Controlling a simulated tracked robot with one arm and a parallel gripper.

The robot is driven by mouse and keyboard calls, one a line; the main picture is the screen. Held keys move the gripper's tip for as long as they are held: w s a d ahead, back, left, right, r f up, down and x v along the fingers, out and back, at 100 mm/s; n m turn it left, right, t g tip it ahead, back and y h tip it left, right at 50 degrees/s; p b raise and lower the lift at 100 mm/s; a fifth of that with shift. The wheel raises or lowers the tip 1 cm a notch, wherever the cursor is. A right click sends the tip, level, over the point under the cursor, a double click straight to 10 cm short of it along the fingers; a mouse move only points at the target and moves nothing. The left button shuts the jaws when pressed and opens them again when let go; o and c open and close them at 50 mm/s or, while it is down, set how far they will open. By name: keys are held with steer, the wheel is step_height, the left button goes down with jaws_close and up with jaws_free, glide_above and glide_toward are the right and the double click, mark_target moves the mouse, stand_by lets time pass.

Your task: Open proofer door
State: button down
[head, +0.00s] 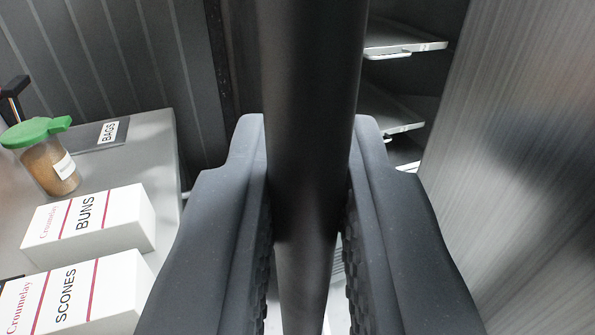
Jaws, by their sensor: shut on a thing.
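My gripper (308,215) fills the lower middle of the head view, its two dark fingers shut on a thick dark vertical bar, the door handle (314,80). The handle runs from the top edge down between the fingers. The proofer door (520,150) appears to be the brushed metal panel at the right. To its left an opening shows the inside of the proofer with several metal shelves (405,47). The door stands at least partly open. Its hinge and the lower part of the handle are hidden.
At the left is a grey counter (150,150). On it are a white BUNS box (88,225), a white SCONES box (80,295), a jar with a green lid (48,160) and a dark BAGS item (105,134). A dark ribbed wall (110,50) stands behind.

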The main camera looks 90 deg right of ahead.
mark_target(313, 71)
steer(key=shift+w+d, duration=0.1)
steer(key=shift+w, duration=0.05)
steer(key=c, duration=1.5)
jaws_free()
step_height(313, 71, up, 3)
steer(key=shift+p, duration=0.35)
steer(key=shift+r, duration=0.2)
steer(key=s+b, duration=0.2)
steer(key=b, duration=0.1)
steer(key=shift+s, duration=0.3)
steer(key=shift+s+d+r, duration=0.15)
steer(key=shift+s+r, duration=0.05)
steer(key=shift+s, duration=0.5)
steer(key=s+d+r+p, duration=0.1)
steer(key=s+p, duration=0.5)
steer(key=s, duration=0.6)
steer(key=shift+d+p, duration=0.4)
steer(key=shift+d, duration=0.1)
